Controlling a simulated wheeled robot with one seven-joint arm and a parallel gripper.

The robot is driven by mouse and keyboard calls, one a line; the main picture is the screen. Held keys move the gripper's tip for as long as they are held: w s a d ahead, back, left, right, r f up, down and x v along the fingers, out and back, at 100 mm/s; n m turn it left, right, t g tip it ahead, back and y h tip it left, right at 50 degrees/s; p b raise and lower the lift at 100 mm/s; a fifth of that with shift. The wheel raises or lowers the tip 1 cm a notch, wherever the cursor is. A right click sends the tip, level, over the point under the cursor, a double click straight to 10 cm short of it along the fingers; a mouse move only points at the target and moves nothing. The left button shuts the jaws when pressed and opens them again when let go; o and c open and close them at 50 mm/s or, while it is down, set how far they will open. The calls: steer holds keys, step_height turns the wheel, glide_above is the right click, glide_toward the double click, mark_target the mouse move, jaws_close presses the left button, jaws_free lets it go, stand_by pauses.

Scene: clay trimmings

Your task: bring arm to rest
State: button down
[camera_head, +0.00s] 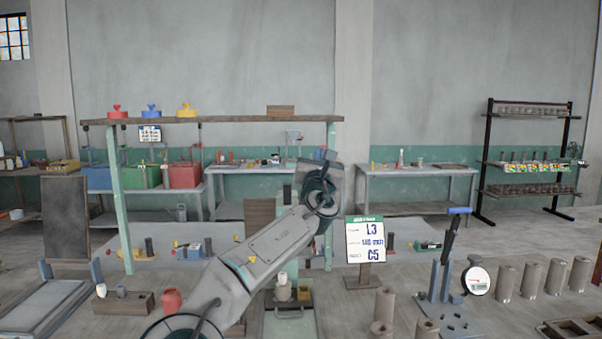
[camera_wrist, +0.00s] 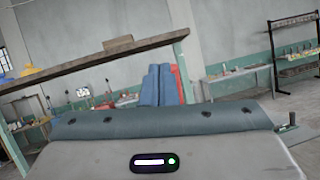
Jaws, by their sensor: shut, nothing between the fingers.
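My arm reaches up from the bottom of the head view toward the middle, with its wrist raised in front of the shelf frame. The fingers of my gripper (camera_wrist: 160,72) stand side by side past the grey wrist housing in the wrist view. They are shut with nothing between them. In the head view the fingers cannot be made out clearly at the end of the arm. The gripper is up in the air and touches nothing that I can see.
A wooden shelf (camera_head: 240,119) on green posts spans behind my arm. A sign (camera_head: 365,240) reading L3 and C5 stands right of it. Several clay cylinders (camera_head: 530,281) stand at right, beside a blue-handled lever press (camera_head: 447,245). A red jar (camera_head: 171,300) sits at lower left.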

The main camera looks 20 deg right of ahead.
steer(key=s+d+f+m+g+h, duration=0.1)
steer(key=s+d+f+m+g, duration=0.35)
steer(key=d+f+m, duration=0.45)
steer(key=s+d+f+m+g+h, duration=0.25)
steer(key=d+f+m+g, duration=0.3)
steer(key=d+f, duration=0.35)
steer(key=s+a+f+m+g+y, duration=0.25)
steer(key=s+f+m, duration=0.2)
steer(key=f, duration=0.45)
steer(key=s+a+f+m+g+y, duration=0.1)
steer(key=s+a+f+m+y, duration=0.3)
steer(key=a, duration=0.3)
steer(key=s+a+f+m+g+y, duration=0.1)
steer(key=s+a+f+m+y, duration=0.25)
steer(key=s+a, duration=0.3)
steer(key=s+a+f+m+g+y, duration=0.1)
steer(key=s+a+m+g+y, duration=0.1)
steer(key=s+a, duration=1.4)
steer(key=s+g, duration=0.1)
steer(key=s, duration=0.2)
steer(key=shift+s+m+g, duration=0.35)
steer(key=shift+s, duration=0.05)
steer(key=shift+w+a, duration=0.1)
steer(key=shift+a, duration=0.05)
